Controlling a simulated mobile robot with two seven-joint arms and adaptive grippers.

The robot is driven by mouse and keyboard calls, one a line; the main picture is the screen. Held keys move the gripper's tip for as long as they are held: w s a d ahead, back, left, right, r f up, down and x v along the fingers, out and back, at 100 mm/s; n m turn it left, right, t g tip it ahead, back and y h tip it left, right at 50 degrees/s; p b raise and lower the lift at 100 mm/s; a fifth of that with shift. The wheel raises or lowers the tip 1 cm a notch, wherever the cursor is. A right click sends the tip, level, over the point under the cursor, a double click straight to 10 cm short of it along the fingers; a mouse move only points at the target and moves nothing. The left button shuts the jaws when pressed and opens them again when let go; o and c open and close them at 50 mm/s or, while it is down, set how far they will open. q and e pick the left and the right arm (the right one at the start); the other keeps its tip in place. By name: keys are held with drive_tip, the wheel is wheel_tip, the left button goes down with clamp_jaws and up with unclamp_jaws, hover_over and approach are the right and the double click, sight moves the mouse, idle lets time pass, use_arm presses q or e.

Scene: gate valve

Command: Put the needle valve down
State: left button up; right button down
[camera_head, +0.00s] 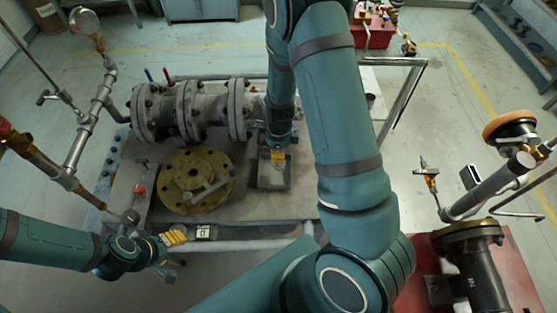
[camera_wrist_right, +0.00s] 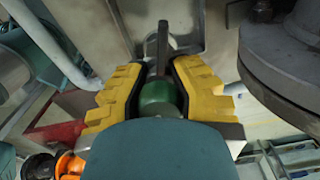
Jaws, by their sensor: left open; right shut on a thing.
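My right gripper (camera_wrist_right: 160,92) is shut on the needle valve, which shows a rounded green body (camera_wrist_right: 157,97) and a grey stem (camera_wrist_right: 162,45) between the yellow finger pads. In the head view my right gripper (camera_head: 278,158) points down at a small grey plate (camera_head: 273,182) on the workbench, and the valve is hidden there. I cannot tell whether the valve touches the plate. My left gripper (camera_head: 174,239) is open and empty near the bench's front edge.
A flanged grey gate valve (camera_head: 190,110) lies behind the plate. A brass round flange (camera_head: 195,181) lies left of it. Pipes with a gauge (camera_head: 87,30) rise at the left. A red stand (camera_head: 520,265) is at the lower right. Bare bench top lies right of the plate.

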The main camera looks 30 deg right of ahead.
wheel_tip(320, 180, down, 3)
drive_tip(key=shift+f, duration=0.55)
drive_tip(key=shift+f+b, duration=0.1)
drive_tip(key=shift+b, duration=0.2)
drive_tip(key=c, duration=1)
unclamp_jaws()
